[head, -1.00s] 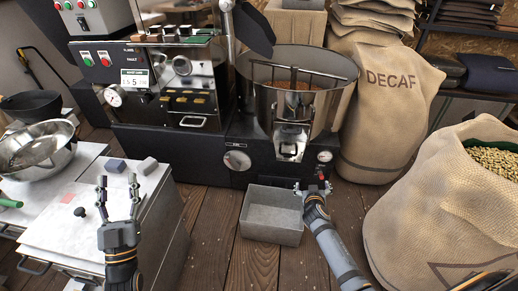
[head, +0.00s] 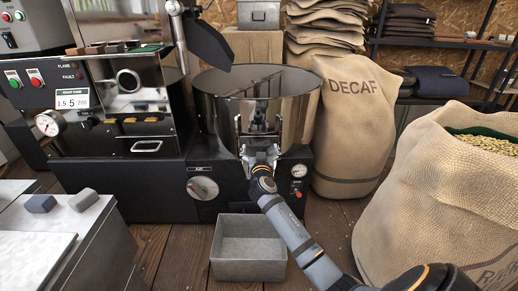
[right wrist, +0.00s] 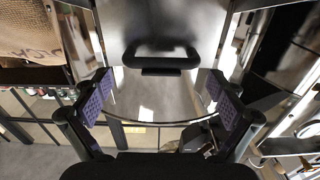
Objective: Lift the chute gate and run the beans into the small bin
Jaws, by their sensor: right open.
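The small bin (head: 248,274) is a grey open metal box on the floor in front of the roaster, and its visible inside looks empty. My right gripper (head: 260,150) is at the chute (head: 257,122) on the front of the round steel drum, above the bin, and partly hides it. The right wrist view shows this gripper (right wrist: 160,88) open, its purple pads apart and nothing between them. A dark bar handle (right wrist: 160,60) on a shiny metal plate, seemingly the gate, lies just beyond the fingertips. My left gripper is out of view.
The black roaster body (head: 130,190) with dials stands behind the bin. A DECAF sack (head: 350,130) and an open sack (head: 425,180) of greenish beans stand on the right. A metal bench (head: 90,225) with two small blocks is on the left.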

